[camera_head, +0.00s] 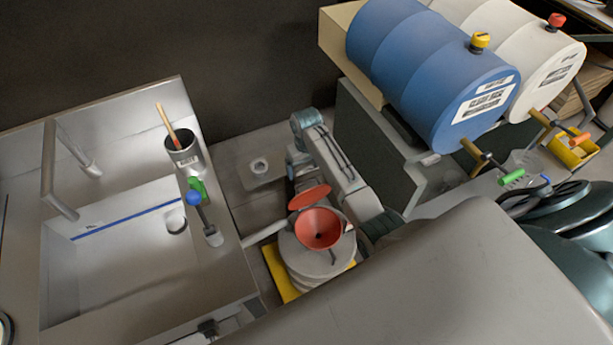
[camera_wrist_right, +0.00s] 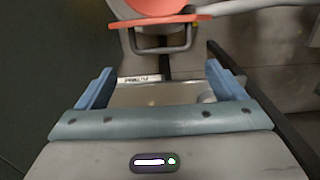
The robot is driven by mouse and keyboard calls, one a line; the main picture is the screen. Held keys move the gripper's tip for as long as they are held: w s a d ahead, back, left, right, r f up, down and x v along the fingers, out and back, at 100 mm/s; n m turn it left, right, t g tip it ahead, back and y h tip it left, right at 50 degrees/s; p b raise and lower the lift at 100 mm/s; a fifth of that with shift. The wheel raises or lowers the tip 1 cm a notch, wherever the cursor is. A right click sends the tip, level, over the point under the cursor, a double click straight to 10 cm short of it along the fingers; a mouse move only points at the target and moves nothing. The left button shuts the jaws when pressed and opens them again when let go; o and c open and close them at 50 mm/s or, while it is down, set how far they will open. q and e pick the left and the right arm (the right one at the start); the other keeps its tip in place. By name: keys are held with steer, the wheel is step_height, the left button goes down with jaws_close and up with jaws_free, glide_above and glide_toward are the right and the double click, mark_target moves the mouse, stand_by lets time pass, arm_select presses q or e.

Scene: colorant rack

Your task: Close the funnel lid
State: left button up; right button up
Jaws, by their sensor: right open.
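The red funnel (camera_head: 319,229) sits on top of a grey drum (camera_head: 310,265), its bowl facing up. Its red lid (camera_head: 309,197) stands open, tilted up at the funnel's far edge. My right gripper (camera_head: 296,166) is beyond the lid, partly hidden by my arm. In the right wrist view, my right gripper (camera_wrist_right: 162,84) is open, with its two blue fingers spread and nothing between them. An orange-red part (camera_wrist_right: 158,19) with a grey wire handle (camera_wrist_right: 170,45) is ahead of the fingertips, apart from them. My left gripper is not in view.
A yellow base (camera_head: 279,275) is under the drum. A grey sink counter (camera_head: 215,265) with a brush can (camera_head: 184,158) stands at left. A blue barrel (camera_head: 425,70) and a white barrel (camera_head: 545,62) lie at upper right. Floor shows between the counter and the barrel stand.

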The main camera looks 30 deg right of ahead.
mark_target(307, 182)
step_height(307, 182, down, 6)
steer(key=shift+f, duration=0.1)
steer(key=shift+c, duration=0.4)
steer(key=c, duration=1)
steer(key=shift+s, duration=0.1)
